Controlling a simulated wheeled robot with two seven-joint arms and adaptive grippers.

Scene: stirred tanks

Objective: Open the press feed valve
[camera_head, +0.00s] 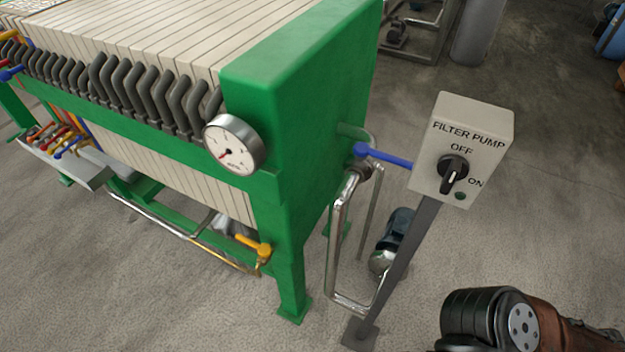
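A valve with a long blue lever (388,157) sits on the steel feed pipe (337,245) by the end of the green filter press (300,85). The lever points right, roughly level, and its far end meets the edge of the switch box in the picture. No label shows on this valve. A valve with a yellow lever (252,246) sits low on the press's near corner. Part of my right arm shows at the bottom right, well below and right of the blue lever. Neither gripper shows.
A grey FILTER PUMP switch box (463,150) stands on a post (402,270) right of the valve; its black knob points down. A pressure gauge (233,145) is on the press. A pump (392,238) sits behind the post.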

